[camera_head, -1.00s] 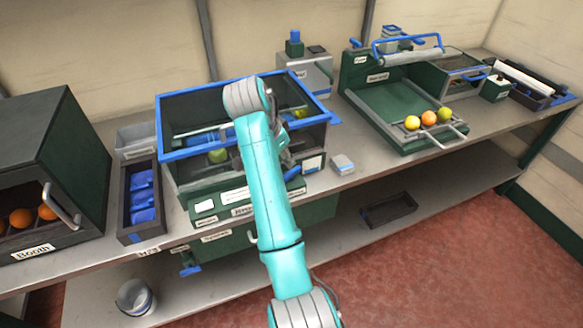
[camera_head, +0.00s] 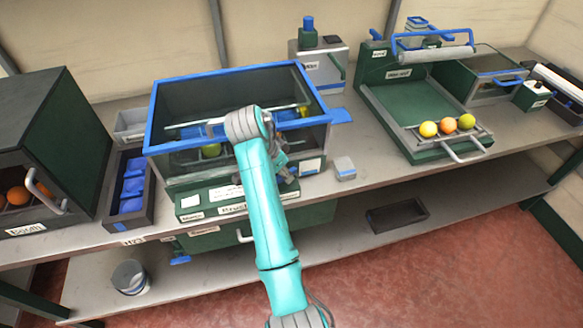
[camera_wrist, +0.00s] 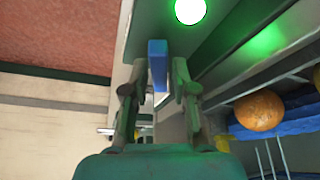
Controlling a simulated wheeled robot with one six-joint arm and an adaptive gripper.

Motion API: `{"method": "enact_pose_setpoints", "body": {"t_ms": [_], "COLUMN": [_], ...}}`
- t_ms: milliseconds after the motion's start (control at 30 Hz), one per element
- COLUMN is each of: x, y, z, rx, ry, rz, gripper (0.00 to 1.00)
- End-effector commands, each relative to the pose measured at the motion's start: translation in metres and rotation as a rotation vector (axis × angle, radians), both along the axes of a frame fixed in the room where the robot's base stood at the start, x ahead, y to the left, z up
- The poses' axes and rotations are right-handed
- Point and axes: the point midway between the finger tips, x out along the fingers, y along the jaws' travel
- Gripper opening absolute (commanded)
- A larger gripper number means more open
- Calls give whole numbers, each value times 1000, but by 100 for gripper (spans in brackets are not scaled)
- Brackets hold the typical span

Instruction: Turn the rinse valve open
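A blue upright bar (camera_wrist: 158,62), seemingly the valve's lever, stands between the fingertips of my gripper (camera_wrist: 155,88) in the wrist view. The fingers are apart, and I see no clear contact with the bar. In the head view my gripper (camera_head: 286,172) is small and partly hidden behind my arm, at the front right of the blue-rimmed tank (camera_head: 225,76). The lever cannot be made out there, and no label naming the rinse valve is readable.
A green light (camera_wrist: 190,11) glows beside the bar. An orange (camera_wrist: 258,110) lies to the right in the wrist view. A small grey box (camera_head: 345,168) sits right of the tank. A tray with fruit (camera_head: 448,127) stands further right, and a dark booth (camera_head: 45,140) at left.

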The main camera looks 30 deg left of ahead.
Motion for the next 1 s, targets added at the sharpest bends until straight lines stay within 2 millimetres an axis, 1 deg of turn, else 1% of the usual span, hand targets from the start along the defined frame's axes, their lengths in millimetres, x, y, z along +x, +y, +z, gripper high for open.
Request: {"method": "enact_pose_setpoints", "body": {"t_ms": [233,267,300,367,733,867,1000], "x": [-1,-1,-1,-1,-1,-1,-1], "y": [0,0,0,0,0,-1,-1], "z": [-1,-1,-1,-1,-1,-2,-1], "rx": [0,0,0,0,-1,-1,0], "ry": [0,0,0,0,0,1,0], "rz": [0,0,0,0,22,72,159], "gripper": [27,25,15,0,0,0,0]}}
